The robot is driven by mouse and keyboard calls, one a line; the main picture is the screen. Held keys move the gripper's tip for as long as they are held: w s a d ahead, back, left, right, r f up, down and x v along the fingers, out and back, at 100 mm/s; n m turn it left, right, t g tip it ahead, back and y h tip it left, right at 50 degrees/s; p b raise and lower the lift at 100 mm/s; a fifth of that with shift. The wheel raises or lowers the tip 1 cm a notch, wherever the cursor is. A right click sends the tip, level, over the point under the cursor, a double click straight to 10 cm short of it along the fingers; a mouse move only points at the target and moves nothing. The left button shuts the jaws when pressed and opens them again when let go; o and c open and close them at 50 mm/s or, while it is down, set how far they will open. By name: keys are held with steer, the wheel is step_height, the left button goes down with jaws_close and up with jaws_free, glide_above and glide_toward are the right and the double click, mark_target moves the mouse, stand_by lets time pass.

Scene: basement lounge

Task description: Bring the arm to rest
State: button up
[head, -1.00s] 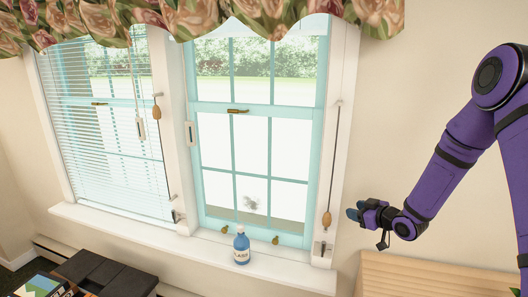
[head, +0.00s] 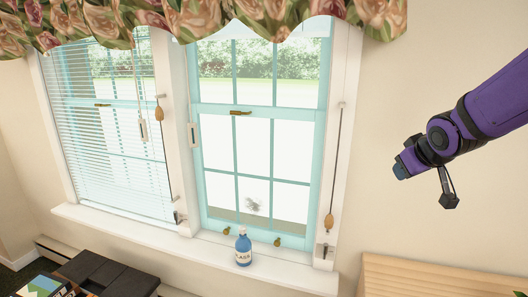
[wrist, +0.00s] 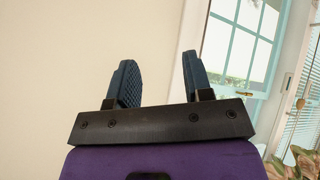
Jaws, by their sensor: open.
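My gripper (head: 402,168) is at the right of the head view, in front of the bare wall and to the right of the window. My purple arm comes in from the right edge. In the wrist view my gripper (wrist: 160,82) shows its two dark blue fingers apart, with nothing between them. The gripper touches nothing that I can see.
A blue bottle (head: 243,248) stands on the white windowsill (head: 190,255). A wooden surface (head: 430,278) is below the arm at the lower right. Dark furniture (head: 108,275) stands at the lower left. A floral valance (head: 240,15) hangs above the window. The wall around my gripper is clear.

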steer(key=s+a+r+m+g, duration=0.1)
steer(key=s+a+r+g, duration=0.1)
steer(key=s, duration=1.1)
steer(key=s+a+r+m+g+y, duration=0.1)
steer(key=s+r+m+g, duration=0.1)
steer(key=s, duration=1)
steer(key=shift+s+a+r, duration=0.4)
steer(key=shift+r, duration=0.1)
stand_by(1.9)
